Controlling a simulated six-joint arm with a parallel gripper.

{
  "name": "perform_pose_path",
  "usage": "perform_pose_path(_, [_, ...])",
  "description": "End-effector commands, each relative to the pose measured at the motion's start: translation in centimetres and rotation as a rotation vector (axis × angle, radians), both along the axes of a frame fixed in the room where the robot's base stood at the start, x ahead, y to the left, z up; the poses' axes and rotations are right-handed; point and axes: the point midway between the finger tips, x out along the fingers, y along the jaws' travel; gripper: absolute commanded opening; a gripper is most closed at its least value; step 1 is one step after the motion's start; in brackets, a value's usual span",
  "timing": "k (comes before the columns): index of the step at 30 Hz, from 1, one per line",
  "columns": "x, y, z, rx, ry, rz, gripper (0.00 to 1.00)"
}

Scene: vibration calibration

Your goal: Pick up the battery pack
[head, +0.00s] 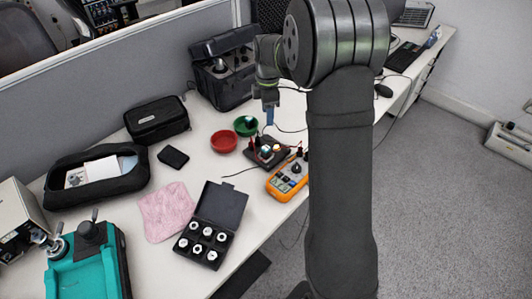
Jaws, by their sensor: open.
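My gripper (269,116) points down over the table, above a small black device (278,160) with a few knobs or terminals on top. Its fingers are small and seen from the side here; they are open with nothing visible between them. I cannot say for certain which thing is the battery pack. A small flat black block (173,157) lies alone on the table, left of the red bowl, and may be it. My gripper is well to the right of that block and above table height.
A red bowl (223,141) and a green bowl (246,125) stand left of my gripper. An orange meter (287,182) lies in front of the black device. An open black case (204,243), pink cloth (167,211), and black pouch (156,119) are further left. Thin cables cross the table.

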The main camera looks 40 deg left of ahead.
Motion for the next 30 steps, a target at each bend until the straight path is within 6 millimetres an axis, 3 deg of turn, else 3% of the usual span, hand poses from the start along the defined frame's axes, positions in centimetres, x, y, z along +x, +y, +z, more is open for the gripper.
perform_pose_path(6, [0.2, -0.4, 0.0, 0.000, 0.000, -0.464, 0.51])
perform_pose_path(13, [0.3, -0.8, -0.1, 0.000, 0.000, -0.834, 0.51])
perform_pose_path(20, [0.4, -0.9, -0.7, -0.003, 0.001, -0.954, 0.51])
perform_pose_path(30, [0.3, -0.9, -7.6, -0.005, 0.002, -0.954, 0.51])
